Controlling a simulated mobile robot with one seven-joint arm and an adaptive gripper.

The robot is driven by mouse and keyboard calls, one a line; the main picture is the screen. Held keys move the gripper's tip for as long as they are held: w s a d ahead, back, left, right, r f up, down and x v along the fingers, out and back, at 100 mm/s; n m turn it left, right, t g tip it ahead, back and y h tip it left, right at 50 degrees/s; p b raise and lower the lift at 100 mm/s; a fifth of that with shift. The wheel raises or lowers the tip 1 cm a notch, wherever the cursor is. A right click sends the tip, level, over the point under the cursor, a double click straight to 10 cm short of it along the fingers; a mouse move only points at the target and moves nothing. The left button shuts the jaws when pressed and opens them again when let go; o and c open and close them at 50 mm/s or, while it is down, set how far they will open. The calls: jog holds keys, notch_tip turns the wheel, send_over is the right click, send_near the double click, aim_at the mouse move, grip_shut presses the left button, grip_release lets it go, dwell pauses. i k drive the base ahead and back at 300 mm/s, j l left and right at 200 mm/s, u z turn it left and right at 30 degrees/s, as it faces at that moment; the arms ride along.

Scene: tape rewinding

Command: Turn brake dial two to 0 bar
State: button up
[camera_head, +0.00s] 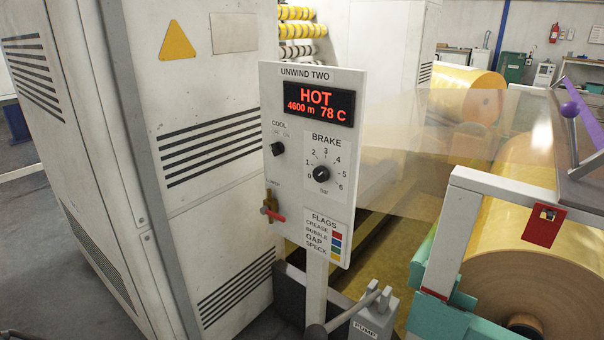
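The unwind two panel (273,100) stands on a post in the middle of the head view, facing me at a slight angle. Its black brake dial (321,174) sits in a printed bar scale running from 0 at the lower left, over the top, to 6 at the lower right. The dial's pointer is too small to read surely. The red display (319,103) above it reads HOT, 4600 m and 78 C. My gripper is not in view, and nothing visibly touches the dial.
Left of the dial are a black cool knob (278,149) and a red-handled lever (272,212). A pump (372,317) with a bar handle stands below. A white cabinet (190,70) is close on the left. A film roll (530,270) and white frame stand at right.

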aim_at(320, 172)
jog(key=k+u, duration=0.2)
jog(key=u, duration=0.3)
jog(key=k+j+u, duration=0.1)
jog(key=u, duration=0.4)
